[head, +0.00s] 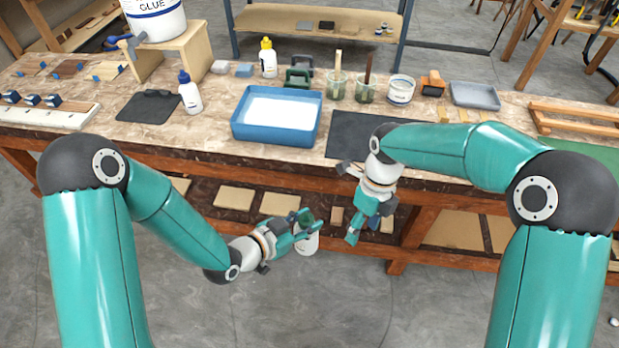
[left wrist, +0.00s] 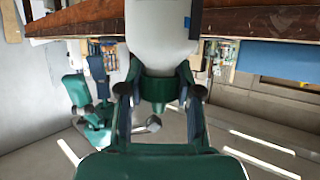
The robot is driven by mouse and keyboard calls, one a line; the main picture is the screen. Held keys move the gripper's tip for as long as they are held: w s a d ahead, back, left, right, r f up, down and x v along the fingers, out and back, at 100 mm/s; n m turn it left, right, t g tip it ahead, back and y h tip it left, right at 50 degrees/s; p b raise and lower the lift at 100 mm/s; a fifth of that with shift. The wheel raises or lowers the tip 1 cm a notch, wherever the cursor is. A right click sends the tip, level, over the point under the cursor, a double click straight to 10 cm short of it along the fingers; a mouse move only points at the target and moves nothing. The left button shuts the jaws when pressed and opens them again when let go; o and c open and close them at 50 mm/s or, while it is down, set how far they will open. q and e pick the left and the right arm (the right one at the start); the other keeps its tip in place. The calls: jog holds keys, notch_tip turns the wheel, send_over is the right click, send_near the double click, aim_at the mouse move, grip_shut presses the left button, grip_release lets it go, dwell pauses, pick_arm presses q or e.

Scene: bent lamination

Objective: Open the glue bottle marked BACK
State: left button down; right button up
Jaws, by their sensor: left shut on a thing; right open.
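My left gripper (head: 306,227) is shut on a white bottle (head: 309,245), held in front of the table's front edge. In the left wrist view the bottle (left wrist: 158,35) fills the upper middle, with the fingers closed on a green part at its end. No BACK marking is readable on it. My right gripper (head: 360,217) is open and empty, to the right of the bottle and apart from it. Two more white bottles stand on the table, one with a blue cap (head: 189,93) and one with a yellow cap (head: 267,58); their markings are not readable.
On the table (head: 205,132) are a blue tray (head: 236,128), a dark mat (head: 345,140), jars with brushes (head: 337,88) and a white tub (head: 401,90). A large glue bucket (head: 155,20) stands on a wooden stand. A shelf with boards (head: 235,198) lies under the tabletop.

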jog(key=w+a+r+n+t, duration=0.1)
jog(key=w+a+r+t, duration=0.15)
jog(key=a+r, duration=0.6)
jog(key=n, duration=0.2)
send_near(301, 215)
jog(key=shift+t+y, duration=0.3)
jog(key=shift+t, duration=0.15)
jog(key=f, duration=0.7)
jog(key=shift+a+f, duration=0.25)
jog(key=shift+a, duration=0.05)
grip_shut()
